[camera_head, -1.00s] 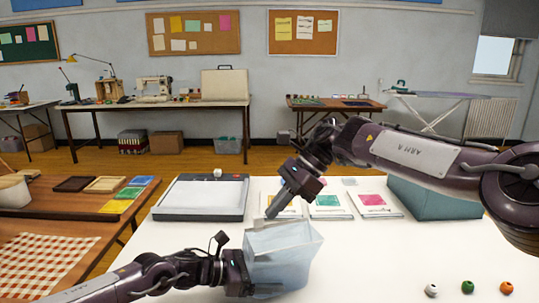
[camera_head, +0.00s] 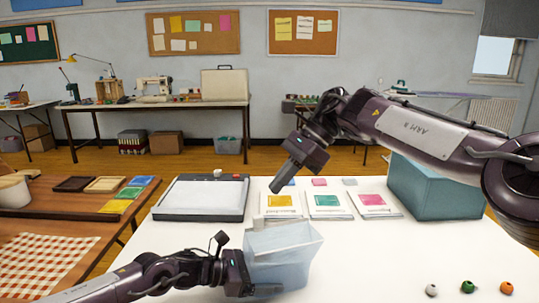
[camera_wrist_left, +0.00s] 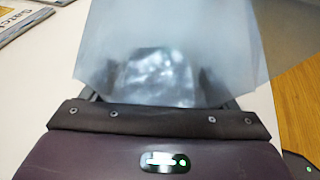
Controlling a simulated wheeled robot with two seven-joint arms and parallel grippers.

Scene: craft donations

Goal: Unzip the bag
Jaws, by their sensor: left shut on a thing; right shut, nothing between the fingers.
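The bag (camera_head: 285,262) is translucent pale blue and stands upright over the white table, its top edges spread and slanting. My left gripper (camera_head: 258,286) is shut on the bag's lower part from the left. In the left wrist view the bag (camera_wrist_left: 185,35) rises from my left gripper's jaws, whose fingertips are seen only dimly through it. My right gripper (camera_head: 275,186) is shut and empty, above the bag and apart from it. I cannot make out the zip or its slider.
Several cards with coloured squares (camera_head: 327,203) lie behind the bag. A grey-white tray (camera_head: 203,197) is at the back left and a teal box (camera_head: 437,190) at the back right. Several beads (camera_head: 467,287) lie at the front right. The table's right middle (camera_head: 400,255) is clear.

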